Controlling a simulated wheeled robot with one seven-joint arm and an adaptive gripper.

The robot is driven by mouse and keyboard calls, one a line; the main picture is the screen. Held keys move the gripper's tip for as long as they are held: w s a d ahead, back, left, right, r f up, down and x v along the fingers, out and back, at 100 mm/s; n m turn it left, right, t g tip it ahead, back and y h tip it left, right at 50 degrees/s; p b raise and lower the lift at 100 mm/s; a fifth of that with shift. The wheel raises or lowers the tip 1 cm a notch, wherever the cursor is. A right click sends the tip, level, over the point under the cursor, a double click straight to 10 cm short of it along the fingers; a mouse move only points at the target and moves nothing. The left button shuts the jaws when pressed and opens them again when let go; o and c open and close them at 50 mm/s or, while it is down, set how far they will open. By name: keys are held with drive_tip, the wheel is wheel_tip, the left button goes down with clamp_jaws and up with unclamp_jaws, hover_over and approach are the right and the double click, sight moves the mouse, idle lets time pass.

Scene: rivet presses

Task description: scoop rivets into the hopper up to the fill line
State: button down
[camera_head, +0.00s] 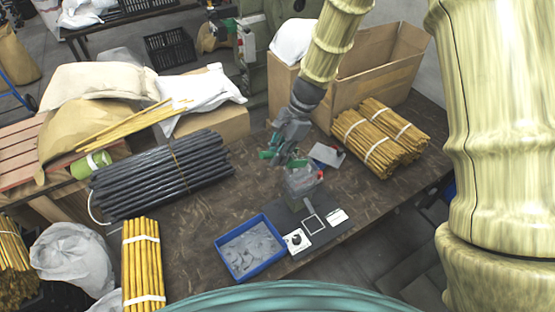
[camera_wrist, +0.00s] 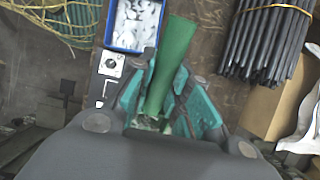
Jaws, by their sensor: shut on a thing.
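My gripper (camera_head: 285,150) is over the work table, just above and behind a small grey see-through hopper (camera_head: 302,182) with a red mark on its right side. In the wrist view my gripper (camera_wrist: 168,112) has its teal fingers shut on a green scoop (camera_wrist: 172,60). Only bits of green show by the fingers in the head view. I cannot tell whether the scoop holds rivets, nor the level in the hopper; its fill line is not clear. A blue tray (camera_head: 223,256) holding loose grey rivets (camera_head: 250,248) stands in front, left of the hopper; the tray also shows in the wrist view (camera_wrist: 107,28).
A dark base plate with a white dial block (camera_head: 296,241) lies right of the tray. A grey plate (camera_head: 327,155) lies behind the hopper. Bundled dark rods (camera_head: 165,175) lie left, yellow rods (camera_head: 380,138) right. A cardboard box (camera_head: 375,75) stands behind.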

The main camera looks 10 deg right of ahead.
drive_tip(key=shift+w+d+r+y+p, duration=0.2)
drive_tip(key=shift+d+r+y+p, duration=0.1)
drive_tip(key=shift+d+r+y, duration=0.4)
drive_tip(key=shift+w+d+r+g+y+p, duration=0.25)
drive_tip(key=shift+d+r+g+y, duration=0.1)
drive_tip(key=shift+d+y, duration=0.4)
drive_tip(key=shift+w+d+r+g+y+p, duration=0.3)
drive_tip(key=shift+d+y, duration=0.3)
drive_tip(key=shift+y, duration=0.25)
drive_tip(key=shift+w+d+r+g+y+p, duration=0.2)
drive_tip(key=shift+d+r+g+y, duration=0.2)
drive_tip(key=shift+d+y, duration=0.35)
drive_tip(key=shift+a, duration=0.15)
